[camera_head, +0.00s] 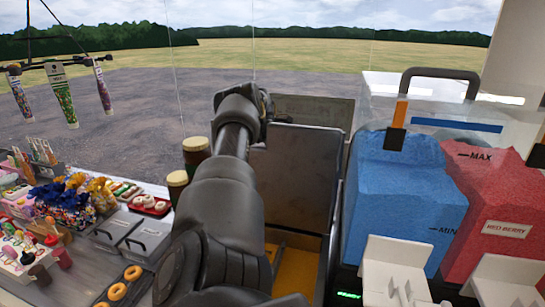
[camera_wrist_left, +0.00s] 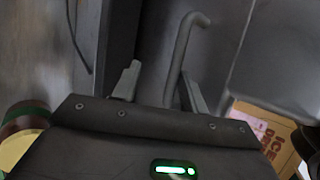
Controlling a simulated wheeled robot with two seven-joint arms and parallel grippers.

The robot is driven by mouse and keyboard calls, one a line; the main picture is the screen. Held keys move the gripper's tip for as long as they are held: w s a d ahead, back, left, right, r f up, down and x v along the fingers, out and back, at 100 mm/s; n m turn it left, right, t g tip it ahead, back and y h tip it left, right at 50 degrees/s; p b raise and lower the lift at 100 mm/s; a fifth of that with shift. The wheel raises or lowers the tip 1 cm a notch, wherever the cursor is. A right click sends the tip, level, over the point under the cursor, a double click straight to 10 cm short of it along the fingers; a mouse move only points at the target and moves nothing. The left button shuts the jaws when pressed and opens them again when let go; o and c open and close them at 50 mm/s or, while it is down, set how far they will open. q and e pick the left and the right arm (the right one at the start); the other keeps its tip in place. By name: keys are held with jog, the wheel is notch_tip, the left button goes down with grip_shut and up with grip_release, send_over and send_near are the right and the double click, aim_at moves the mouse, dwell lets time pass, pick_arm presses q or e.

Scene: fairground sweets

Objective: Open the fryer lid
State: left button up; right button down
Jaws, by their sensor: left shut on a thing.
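The fryer lid (camera_head: 292,175) is a grey metal panel standing raised and steeply tilted in the middle of the head view. Yellow oil (camera_head: 297,272) shows in the open fryer below it. My left arm reaches forward over the counter, and my left gripper (camera_head: 264,104) is at the lid's upper left edge, its fingertips mostly hidden there. In the left wrist view the bent metal rod of the lid handle (camera_wrist_left: 181,52) passes between the two fingers of my left gripper (camera_wrist_left: 160,92), which is shut on it. My right gripper is not in view.
Right of the fryer stands a slush machine with blue (camera_head: 400,200) and red (camera_head: 500,205) tanks. Left of my arm are two brown jars (camera_head: 196,150), grey lidded bins (camera_head: 145,240), doughnuts (camera_head: 117,291) and sweets. Sauce tubes (camera_head: 61,95) hang at upper left.

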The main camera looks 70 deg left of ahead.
aim_at(271, 138)
pick_arm(q)
jog(key=shift+f, duration=0.15)
dwell(0.5)
jog(key=d+r+b, duration=0.1)
jog(key=r+b, duration=0.1)
jog(key=r, duration=0.1)
jog(key=s+d+r+b, duration=0.1)
jog(key=d+r+b, duration=0.1)
jog(key=r, duration=0.1)
jog(key=s+d+r+b, duration=0.1)
jog(key=d+r+b, duration=0.1)
jog(key=r+b, duration=0.1)
jog(key=shift+s+d, duration=0.15)
jog(key=s+d+r+b, duration=0.1)
jog(key=d, duration=0.1)
jog(key=s+d+r+b, duration=0.1)
jog(key=d, duration=0.1)
jog(key=d+r+b, duration=0.1)
jog(key=d+b, duration=0.1)
jog(key=shift+s+d+r, duration=0.3)
jog(key=shift+s+d, duration=0.1)
jog(key=shift+s+d+r, duration=0.15)
jog(key=shift+d+r, duration=0.2)
jog(key=shift+d, duration=0.1)
